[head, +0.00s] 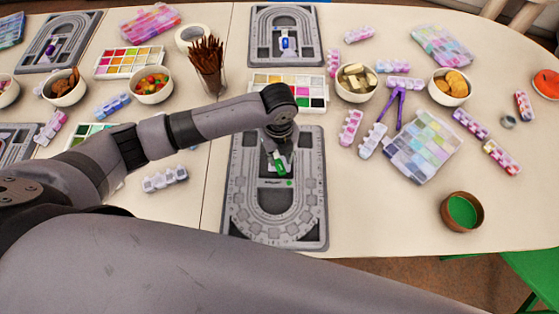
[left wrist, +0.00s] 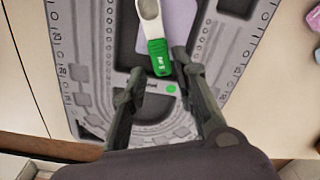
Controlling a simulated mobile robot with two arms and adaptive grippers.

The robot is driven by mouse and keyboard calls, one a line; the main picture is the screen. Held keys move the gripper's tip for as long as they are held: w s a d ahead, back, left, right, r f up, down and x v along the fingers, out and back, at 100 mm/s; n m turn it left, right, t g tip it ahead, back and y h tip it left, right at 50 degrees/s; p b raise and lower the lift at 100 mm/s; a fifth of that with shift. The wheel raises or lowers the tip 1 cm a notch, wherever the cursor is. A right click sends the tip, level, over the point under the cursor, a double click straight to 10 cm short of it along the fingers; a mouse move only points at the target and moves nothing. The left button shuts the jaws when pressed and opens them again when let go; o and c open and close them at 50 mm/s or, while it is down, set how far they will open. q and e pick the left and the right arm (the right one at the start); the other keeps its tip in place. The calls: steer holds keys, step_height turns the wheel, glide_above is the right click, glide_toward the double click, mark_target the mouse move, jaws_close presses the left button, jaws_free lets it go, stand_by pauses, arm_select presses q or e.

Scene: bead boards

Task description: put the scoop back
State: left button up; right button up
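The scoop (left wrist: 159,56) has a white bowl end and a green handle. It lies over the middle of a grey bead board (left wrist: 235,45), and its green handle also shows in the head view (head: 280,167). My left gripper (left wrist: 157,72) is open, with its two fingers apart on either side of the handle's near end. It points down at the board in the head view (head: 273,155). I cannot tell whether the fingers touch the handle. My right gripper is not in view.
A paint-like bead tray (head: 310,92) sits just behind the board. A cup of brown sticks (head: 207,65) stands behind my left arm. Bowls, bead boxes and purple tweezers (head: 396,105) are to the right. Table right of the board is fairly clear, up to a green-filled bowl (head: 462,211).

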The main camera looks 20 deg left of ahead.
mark_target(279, 166)
arm_select(q)
step_height(279, 166, up, 8)
steer(key=shift+f, duration=0.2)
stand_by(0.5)
